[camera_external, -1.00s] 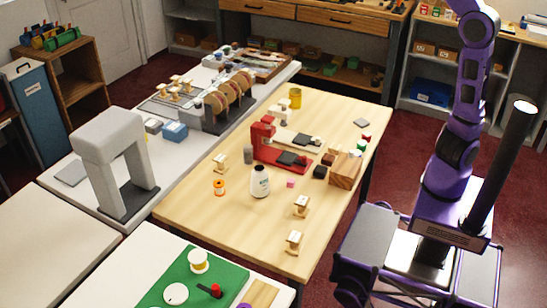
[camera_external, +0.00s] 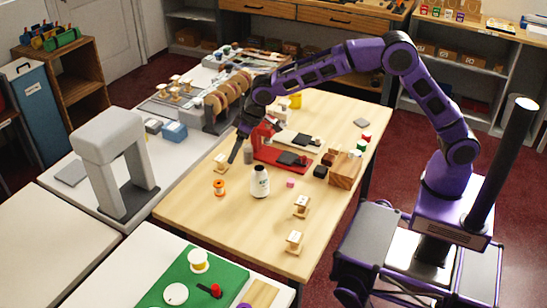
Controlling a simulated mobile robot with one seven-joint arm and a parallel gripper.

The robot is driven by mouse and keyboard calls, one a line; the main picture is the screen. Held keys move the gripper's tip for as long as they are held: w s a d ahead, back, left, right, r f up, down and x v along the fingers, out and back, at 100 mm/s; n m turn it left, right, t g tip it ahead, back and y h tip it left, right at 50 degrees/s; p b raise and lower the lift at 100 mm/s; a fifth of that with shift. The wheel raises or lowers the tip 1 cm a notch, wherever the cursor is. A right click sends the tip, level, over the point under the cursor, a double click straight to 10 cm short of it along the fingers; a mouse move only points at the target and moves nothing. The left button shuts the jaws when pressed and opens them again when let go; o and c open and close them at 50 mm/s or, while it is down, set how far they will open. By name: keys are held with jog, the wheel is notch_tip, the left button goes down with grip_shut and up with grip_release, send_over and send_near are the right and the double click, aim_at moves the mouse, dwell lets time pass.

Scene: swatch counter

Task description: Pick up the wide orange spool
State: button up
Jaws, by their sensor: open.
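The orange spool (camera_external: 219,188) stands upright on the wooden table, near its left edge. It is small, with an orange body and pale ends. My gripper (camera_external: 240,155) points down above the table, behind and to the right of the orange spool and apart from it. It is open and nothing shows between its fingers. The fingertips are small and dark here.
A white bottle (camera_external: 260,182) stands right of the orange spool. A wooden spool (camera_external: 221,162) stands behind it, close to my gripper. A red machine (camera_external: 285,157) lies under my arm. Wooden spools (camera_external: 301,206) stand at the front right. Bare tabletop (camera_external: 225,220) lies in front.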

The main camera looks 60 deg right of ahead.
send_over(219, 183)
jog(key=s, duration=0.3)
jog(key=f, duration=1)
jog(key=shift+w+d+f, duration=0.1)
jog(key=shift+d+f, duration=0.1)
jog(key=shift+d, duration=0.15)
jog(key=shift+w+b+x, duration=0.15)
jog(key=shift+x, duration=1.4)
jog(key=shift+w+b+x, duration=0.15)
jog(key=shift+x, duration=1.35)
jog(key=shift+a+r, duration=0.1)
grip_shut()
